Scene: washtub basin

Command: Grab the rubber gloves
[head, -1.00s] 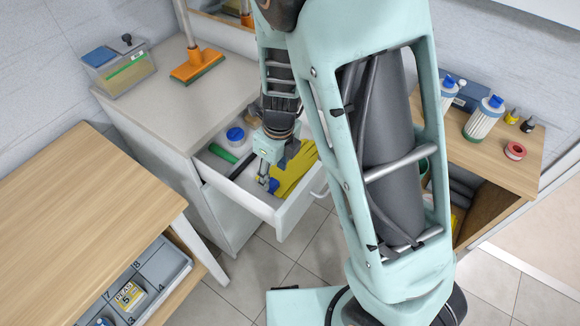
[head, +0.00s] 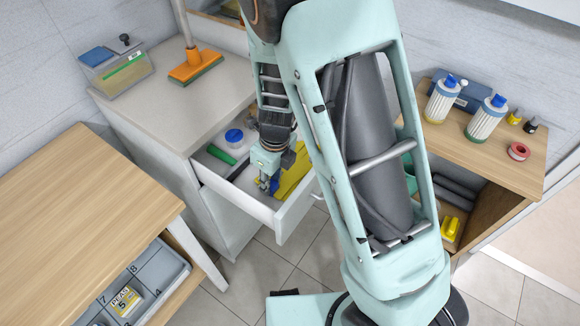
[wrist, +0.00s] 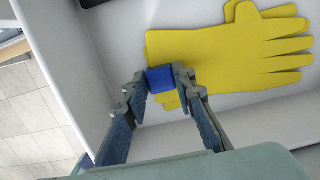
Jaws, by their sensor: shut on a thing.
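The yellow rubber gloves (wrist: 225,50) lie flat on the floor of an open white drawer (wrist: 52,65), fingers to the right in the wrist view. A small blue block-like piece (wrist: 160,79) sits at their cuff end; whether it is fixed to them is unclear. My gripper (wrist: 160,82) is shut on this blue piece at the cuff, with one fingertip on each side. In the head view my gripper (head: 266,184) reaches down into the drawer, and the gloves (head: 290,181) show partly behind it.
A green-handled item (head: 221,155) and a blue-lidded tub (head: 234,137) lie in the drawer's left part. A wooden table (head: 85,220) is at left, and a shelf unit with bottles (head: 487,118) at right.

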